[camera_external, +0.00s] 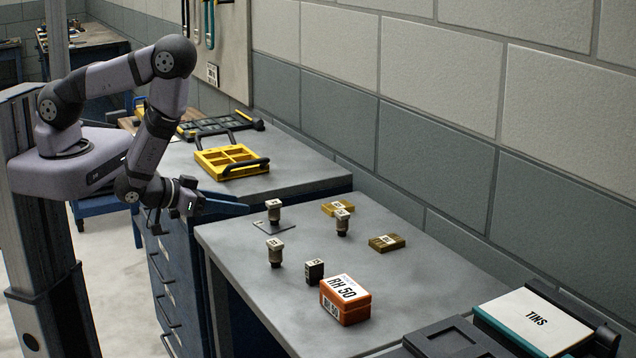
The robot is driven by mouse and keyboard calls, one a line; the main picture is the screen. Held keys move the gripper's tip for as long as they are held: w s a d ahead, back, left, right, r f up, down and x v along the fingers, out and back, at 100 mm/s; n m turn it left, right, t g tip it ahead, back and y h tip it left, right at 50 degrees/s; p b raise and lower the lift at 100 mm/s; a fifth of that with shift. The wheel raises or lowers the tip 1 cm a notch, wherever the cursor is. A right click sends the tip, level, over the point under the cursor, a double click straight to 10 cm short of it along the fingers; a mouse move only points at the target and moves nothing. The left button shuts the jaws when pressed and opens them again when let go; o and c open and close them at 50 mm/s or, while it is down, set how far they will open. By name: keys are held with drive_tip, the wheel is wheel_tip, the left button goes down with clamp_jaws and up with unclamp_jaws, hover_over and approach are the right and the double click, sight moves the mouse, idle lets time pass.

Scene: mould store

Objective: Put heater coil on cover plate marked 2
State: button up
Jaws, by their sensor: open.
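Several small pieces stand on the grey bench top, and their marks are too small to read surely. Three are dark round pieces with pale square labelled tops: a back-left one (275,214), a front one (275,254) and a back-right one (342,224). I cannot tell which piece is the heater coil. Two flat brass-coloured labelled blocks lie at the back (336,208) and right (387,243). A thin grey plate (262,226) lies by the back-left round piece. I cannot tell which is cover plate 2. My gripper (158,229) is open and empty, left of the bench, apart from everything.
A dark labelled block (314,271) and an orange box marked RH 50 (345,300) stand towards the bench's front. A yellow divided tray (232,160) is on the farther cabinet. The wall bounds the bench behind.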

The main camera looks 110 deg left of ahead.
drive_tip(key=w+d+h, duration=0.1)
drive_tip(key=w+d+f+g+h, duration=0.1)
drive_tip(key=w+d, duration=0.1)
drive_tip(key=shift+w+d+f+h, duration=0.1)
drive_tip(key=shift+d+f+h, duration=0.1)
drive_tip(key=shift+h, duration=0.2)
drive_tip(key=d+h, duration=0.1)
drive_tip(key=w+d, duration=0.1)
drive_tip(key=d, duration=0.1)
drive_tip(key=d+m+h, duration=0.1)
drive_tip(key=shift+w+d+r+g+h, duration=0.15)
drive_tip(key=shift+w+d+g+h, duration=0.15)
drive_tip(key=shift+w+g, duration=0.1)
drive_tip(key=s+d+r+m+g+h, duration=0.1)
drive_tip(key=d+r+m+g+h, duration=0.2)
drive_tip(key=d, duration=0.4)
drive_tip(key=s+d+r+m+g+h, duration=0.1)
drive_tip(key=s+d+r+m+g, duration=0.1)
drive_tip(key=s+r, duration=0.2)
drive_tip(key=s+d+r+m+g, duration=0.1)
drive_tip(key=s+r+m+g, duration=0.1)
drive_tip(key=s+r, duration=0.3)
drive_tip(key=s+m, duration=0.1)
drive_tip(key=s, duration=0.3)
drive_tip(key=shift+s+d+r+m+h, duration=0.15)
drive_tip(key=shift+d+r+m+h, duration=0.15)
drive_tip(key=shift+d+h, duration=0.1)
drive_tip(key=shift+f+b, duration=0.35)
